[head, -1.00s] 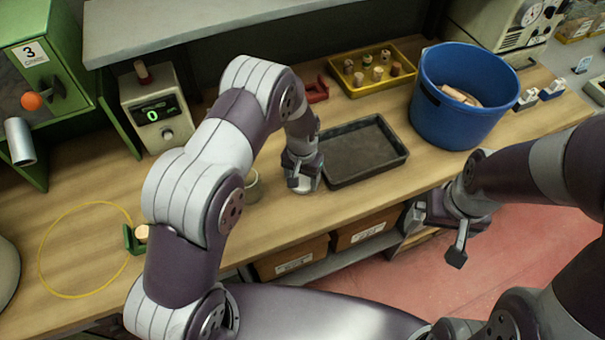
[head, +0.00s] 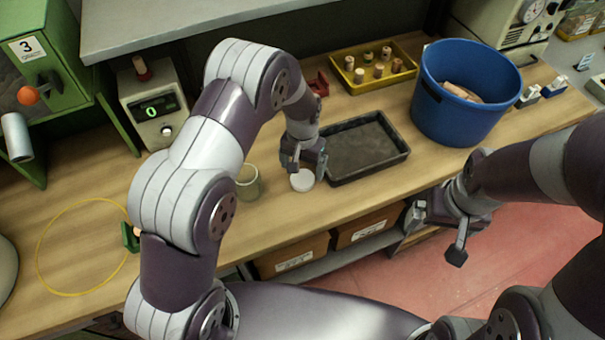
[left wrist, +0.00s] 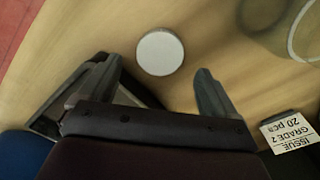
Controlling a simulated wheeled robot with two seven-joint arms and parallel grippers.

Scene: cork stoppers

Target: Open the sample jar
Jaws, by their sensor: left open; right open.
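The sample jar (head: 248,184) is a clear glass jar standing on the bench beside my left arm, partly hidden by it. Its rim (left wrist: 292,34) shows without a cover in the left wrist view. A round white lid (head: 302,181) lies flat on the bench between the jar and the black tray; it also shows in the left wrist view (left wrist: 160,53). My left gripper (head: 304,167) is open and empty just above and behind the lid, not touching it. My right gripper (head: 437,232) is open and empty in front of the bench edge.
A black tray (head: 398,158) lies right of the lid. Behind it are a yellow tray (head: 408,72) of corks and a blue bucket (head: 425,106). A yellow ring (head: 42,230) and a green holder (head: 130,238) are at left. A lit display box (head: 152,108) stands behind.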

